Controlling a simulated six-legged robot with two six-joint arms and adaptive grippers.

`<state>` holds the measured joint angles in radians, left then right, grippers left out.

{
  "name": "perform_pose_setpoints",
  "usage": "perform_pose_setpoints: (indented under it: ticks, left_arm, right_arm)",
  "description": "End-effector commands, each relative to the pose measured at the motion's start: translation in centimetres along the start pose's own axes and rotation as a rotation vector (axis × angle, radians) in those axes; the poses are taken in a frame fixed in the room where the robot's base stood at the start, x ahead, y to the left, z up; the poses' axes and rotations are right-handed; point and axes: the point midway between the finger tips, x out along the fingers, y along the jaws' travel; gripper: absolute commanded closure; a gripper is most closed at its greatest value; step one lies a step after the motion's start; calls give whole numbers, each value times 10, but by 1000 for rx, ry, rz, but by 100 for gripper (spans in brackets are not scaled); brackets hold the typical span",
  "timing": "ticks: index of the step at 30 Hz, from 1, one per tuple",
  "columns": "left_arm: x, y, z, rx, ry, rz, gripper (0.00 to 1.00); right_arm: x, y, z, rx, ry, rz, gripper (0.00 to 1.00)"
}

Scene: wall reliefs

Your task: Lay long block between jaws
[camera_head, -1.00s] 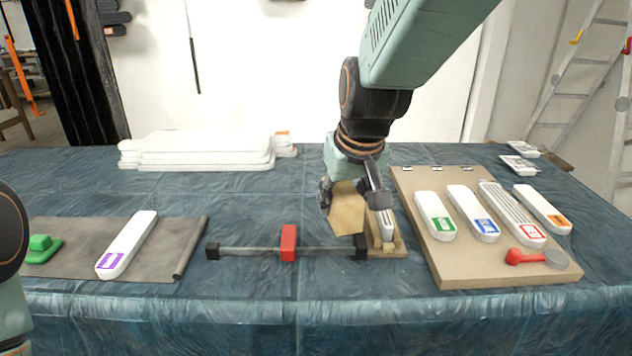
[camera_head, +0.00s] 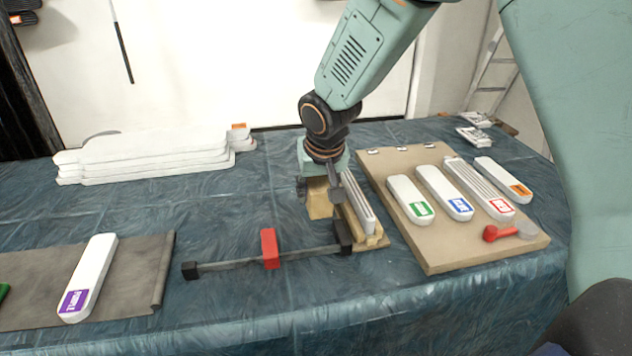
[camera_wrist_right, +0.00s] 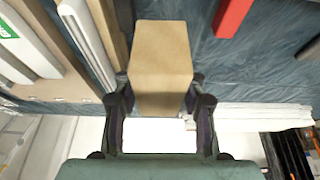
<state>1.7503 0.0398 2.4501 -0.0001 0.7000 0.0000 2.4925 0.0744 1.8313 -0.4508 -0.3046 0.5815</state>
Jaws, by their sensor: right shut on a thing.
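My right gripper (camera_head: 320,190) is shut on a tan block (camera_head: 319,200). In the right wrist view the block (camera_wrist_right: 160,60) sits between the two fingers (camera_wrist_right: 160,105). It is held behind the bar clamp, near its right end. The clamp lies on the table with a red jaw (camera_head: 269,248) in the middle, a black jaw (camera_head: 343,236) at the right end and a black end piece (camera_head: 190,270) at the left. A white slat (camera_head: 358,203) stands on edge in a wooden holder (camera_head: 376,240), just right of the gripper. My left gripper is not in view.
A tan board (camera_head: 440,258) at the right bears several labelled white pieces and a red-handled tool (camera_head: 495,233). A grey mat (camera_head: 140,270) with a purple-labelled white piece (camera_head: 88,278) lies left. White sheets (camera_head: 150,155) are stacked at the back. The front table edge is clear.

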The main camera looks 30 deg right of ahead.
Motion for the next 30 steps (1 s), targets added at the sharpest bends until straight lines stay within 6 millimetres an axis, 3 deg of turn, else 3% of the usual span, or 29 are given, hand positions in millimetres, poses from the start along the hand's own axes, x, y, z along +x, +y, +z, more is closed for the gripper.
perform_pose_setpoints:
  ticks: [8,24,30]
  left_arm:
    - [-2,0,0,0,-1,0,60]
    - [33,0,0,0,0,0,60]
    - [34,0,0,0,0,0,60]
  right_arm:
    - [11,10,-1,24,5,4,93]
    - [50,5,11,22,5,4,93]
    - [52,5,12,23,6,4,93]
